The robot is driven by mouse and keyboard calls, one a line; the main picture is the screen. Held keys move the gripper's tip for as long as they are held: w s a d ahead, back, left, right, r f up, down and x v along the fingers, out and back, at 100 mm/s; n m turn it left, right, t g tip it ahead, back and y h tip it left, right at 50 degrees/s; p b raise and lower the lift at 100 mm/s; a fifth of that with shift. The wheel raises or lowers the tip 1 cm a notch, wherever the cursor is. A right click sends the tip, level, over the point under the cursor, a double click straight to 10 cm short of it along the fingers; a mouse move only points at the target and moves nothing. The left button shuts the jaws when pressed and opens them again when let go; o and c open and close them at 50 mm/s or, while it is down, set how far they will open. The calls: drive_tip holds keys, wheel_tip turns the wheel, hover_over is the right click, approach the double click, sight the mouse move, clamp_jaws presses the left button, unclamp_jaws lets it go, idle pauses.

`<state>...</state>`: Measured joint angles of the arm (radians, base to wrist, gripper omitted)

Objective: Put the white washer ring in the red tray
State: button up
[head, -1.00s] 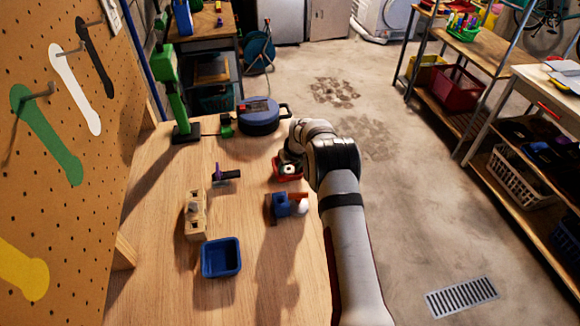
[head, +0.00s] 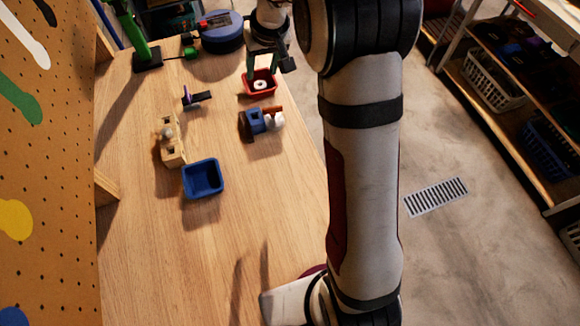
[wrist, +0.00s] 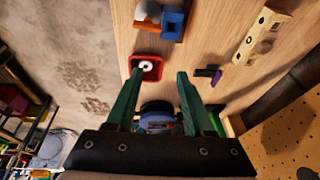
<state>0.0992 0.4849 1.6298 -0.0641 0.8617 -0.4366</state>
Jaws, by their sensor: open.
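The white washer ring (head: 260,84) lies flat inside the small red tray (head: 262,94), which stands on the wooden bench near its right edge. In the wrist view the ring (wrist: 146,66) shows inside the tray (wrist: 157,63), partly behind one green fingertip. My gripper (head: 262,68) is above the far side of the tray with its green fingers apart. The wrist view shows the gripper (wrist: 160,74) open, with nothing between its fingers. The exact gap between the fingertips and the ring cannot be told.
A blue and brown block assembly (head: 256,121) with a white round part stands in front of the tray. A blue bin (head: 203,180), a tan wooden block (head: 171,145) and a purple-black piece (head: 198,97) are to the left. The front of the bench is clear.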

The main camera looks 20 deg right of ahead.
drive_tip(key=s+a+r+m+g, duration=0.1)
drive_tip(key=s+a+r, duration=0.15)
drive_tip(key=s, duration=0.65)
drive_tip(key=s+a+r+m+g, duration=0.15)
drive_tip(key=s+r, duration=0.25)
drive_tip(key=s, duration=0.5)
drive_tip(key=s+a+f+m, duration=0.1)
drive_tip(key=s, duration=0.8)
drive_tip(key=s+f+m+g, duration=0.1)
drive_tip(key=s+m, duration=0.1)
drive_tip(key=s, duration=0.6)
drive_tip(key=shift+s+a+f+y, duration=0.25)
drive_tip(key=shift+s+a+y, duration=0.15)
